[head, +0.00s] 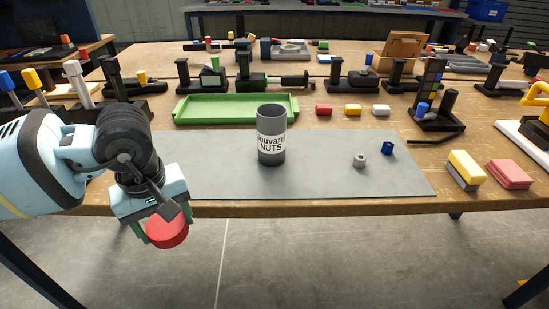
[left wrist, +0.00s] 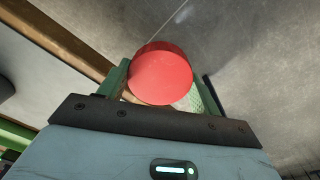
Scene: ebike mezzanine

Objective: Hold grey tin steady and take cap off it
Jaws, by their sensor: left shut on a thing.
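The grey tin (head: 271,140) stands upright on the grey mat, labelled "Couvarel NUTS". Its top is open, with no cap on it. My left gripper (head: 163,228) is shut on a red round cap (head: 168,232). It holds the cap in front of the table's front edge, over the floor, to the left of the tin and apart from it. In the left wrist view the cap (left wrist: 161,76) sits between the two green fingers. My right gripper is not in view.
The grey mat (head: 320,180) has free room around the tin. A grey nut (head: 359,161) and a blue nut (head: 387,148) lie on its right. A green tray (head: 232,109) is behind the tin. Yellow (head: 466,168) and red (head: 509,174) blocks lie at the right.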

